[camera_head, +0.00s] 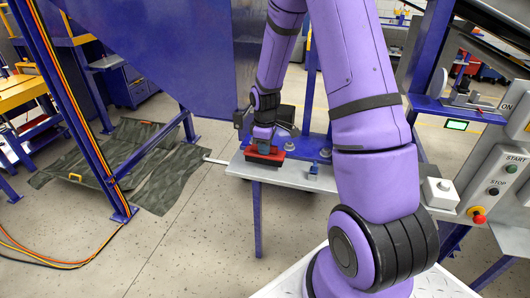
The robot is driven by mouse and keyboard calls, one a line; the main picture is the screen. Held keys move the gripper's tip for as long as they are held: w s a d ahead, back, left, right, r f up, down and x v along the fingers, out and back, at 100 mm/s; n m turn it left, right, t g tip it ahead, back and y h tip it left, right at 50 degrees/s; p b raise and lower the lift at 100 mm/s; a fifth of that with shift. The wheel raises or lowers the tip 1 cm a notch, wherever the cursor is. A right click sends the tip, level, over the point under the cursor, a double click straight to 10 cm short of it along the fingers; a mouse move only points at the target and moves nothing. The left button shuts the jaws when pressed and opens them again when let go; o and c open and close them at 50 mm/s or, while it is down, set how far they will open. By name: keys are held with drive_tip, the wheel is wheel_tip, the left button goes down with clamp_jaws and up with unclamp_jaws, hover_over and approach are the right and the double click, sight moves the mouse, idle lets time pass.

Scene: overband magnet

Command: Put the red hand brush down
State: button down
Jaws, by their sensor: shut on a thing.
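The red hand brush (264,154) is at the left part of a grey bench top (303,180), with its dark bristle side facing down. My gripper (263,144) points down onto the brush from above and is shut on it. Whether the bristles touch the bench top or hang just above it cannot be told from this view. My purple arm hides the right part of the bench.
A small blue item (314,169) and grey round parts stand on the bench right of the brush. A control box (500,172) with buttons is at the right. A dark green tarp (125,160) lies on the floor at left, near blue posts. Floor in front is clear.

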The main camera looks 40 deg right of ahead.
drive_tip(key=shift+f, duration=1.1)
drive_tip(key=shift+f, duration=0.15)
drive_tip(key=c, duration=1.1)
unclamp_jaws()
wheel_tip(320, 180, up, 13)
drive_tip(key=shift+f, duration=0.2)
drive_tip(key=s+a+r+m+t, duration=0.25)
drive_tip(key=s+a+r, duration=0.35)
drive_tip(key=s+r, duration=0.35)
drive_tip(key=s+a+r+m+t, duration=0.25)
drive_tip(key=s+a+r, duration=0.25)
drive_tip(key=s+r, duration=0.45)
drive_tip(key=s+a+r+m, duration=0.2)
drive_tip(key=s+r, duration=0.1)
drive_tip(key=s, duration=0.4)
drive_tip(key=shift+s+r+m, duration=0.25)
drive_tip(key=shift+r+m, duration=0.05)
drive_tip(key=shift+r, duration=0.05)
